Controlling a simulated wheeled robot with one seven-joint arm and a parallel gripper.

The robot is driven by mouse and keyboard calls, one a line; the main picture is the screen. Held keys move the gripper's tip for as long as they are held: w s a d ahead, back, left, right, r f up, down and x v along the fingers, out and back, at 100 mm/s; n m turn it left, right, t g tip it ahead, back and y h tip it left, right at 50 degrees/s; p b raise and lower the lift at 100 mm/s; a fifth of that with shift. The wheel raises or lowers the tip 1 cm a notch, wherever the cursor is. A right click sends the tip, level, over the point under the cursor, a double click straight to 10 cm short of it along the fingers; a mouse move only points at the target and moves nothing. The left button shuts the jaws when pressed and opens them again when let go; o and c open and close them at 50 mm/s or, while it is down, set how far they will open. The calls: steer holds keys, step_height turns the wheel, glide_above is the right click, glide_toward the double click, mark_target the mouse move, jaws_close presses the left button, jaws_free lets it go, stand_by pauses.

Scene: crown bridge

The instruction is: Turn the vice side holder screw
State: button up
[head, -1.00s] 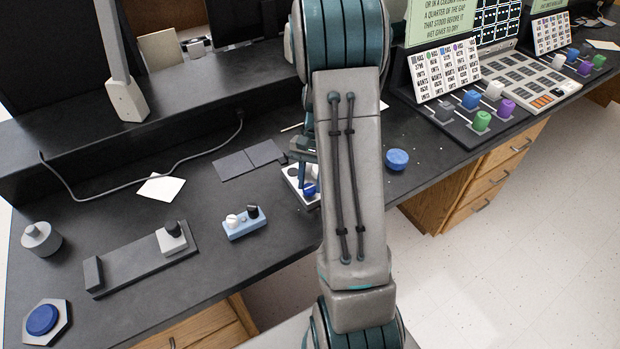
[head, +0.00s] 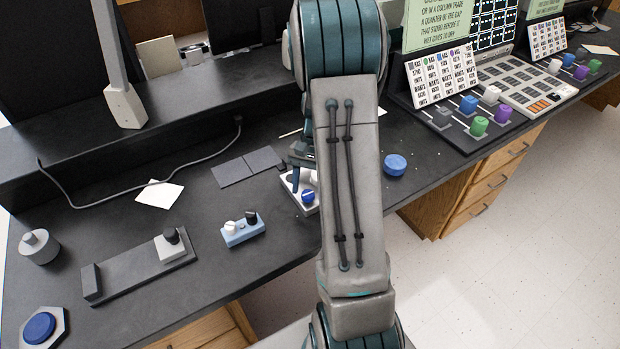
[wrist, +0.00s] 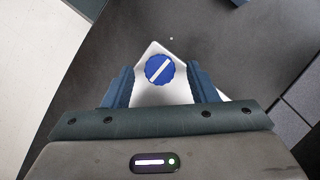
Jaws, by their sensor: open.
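A blue round knob (wrist: 160,69) with a white bar across its top sits on a pale plate (wrist: 158,98) in the wrist view. My gripper (wrist: 159,72) is open, with one finger on each side of the knob and a gap on both sides. In the head view the blue knob (head: 308,196) shows on the white plate (head: 288,182), partly hidden by my arm. A long dark vice-like base (head: 140,275) lies at left, with an upright end block (head: 91,282) and a pale block with a black knob (head: 172,236). I cannot tell which screw is the named one.
A light-blue box with two knobs (head: 242,231) stands left of the plate. A blue round cap (head: 395,165) lies to the right. A grey cylinder (head: 40,247) and a hexagonal blue button (head: 39,327) stand at far left. A cable (head: 130,196) crosses the back.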

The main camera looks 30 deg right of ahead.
steer(key=v, duration=1.3)
steer(key=shift+d+r+p, duration=0.2)
steer(key=shift+r+p, duration=0.1)
steer(key=shift+w, duration=0.15)
